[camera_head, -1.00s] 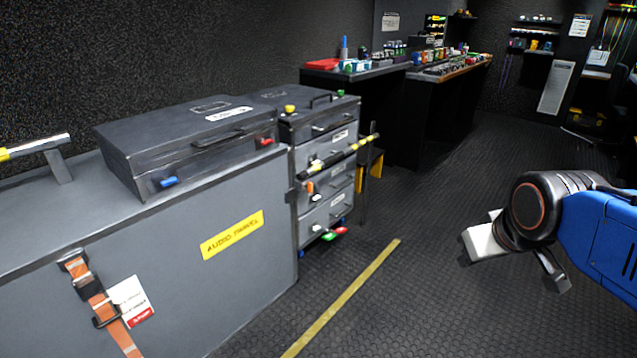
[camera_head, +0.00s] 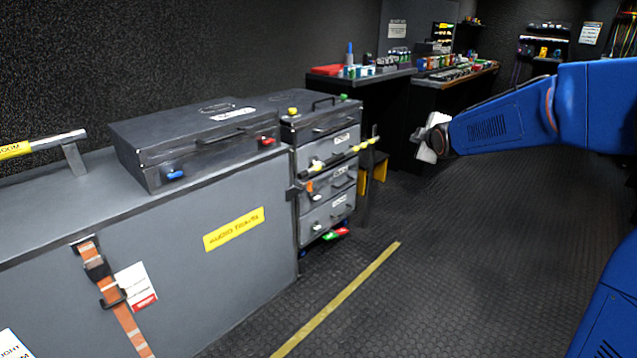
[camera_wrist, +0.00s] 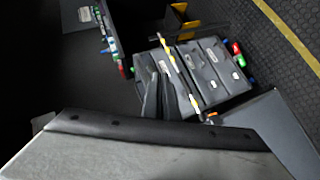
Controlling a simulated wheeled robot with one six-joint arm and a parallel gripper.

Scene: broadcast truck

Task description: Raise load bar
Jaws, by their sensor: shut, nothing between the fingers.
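The load bar (camera_head: 348,153), striped yellow and black, runs across the front of the grey drawer stack (camera_head: 326,191), tilted slightly up to the right. In the wrist view the bar (camera_wrist: 168,54) shows as a light, yellow-banded strip over the drawers (camera_wrist: 218,78). My gripper (camera_head: 428,140) is to the right of the bar in the head view, apart from it. In the wrist view its dark fingers (camera_wrist: 160,97) are together and empty, pointing toward the drawer stack; the near end of the bar lies close by them in the picture.
A grey case with a yellow label (camera_head: 233,229) stands left of the drawers, with a black case (camera_head: 200,142) on top. A rail with a yellow label (camera_head: 40,146) is at far left. Workbenches (camera_head: 455,75) stand behind. The floor (camera_head: 450,260) at right is clear.

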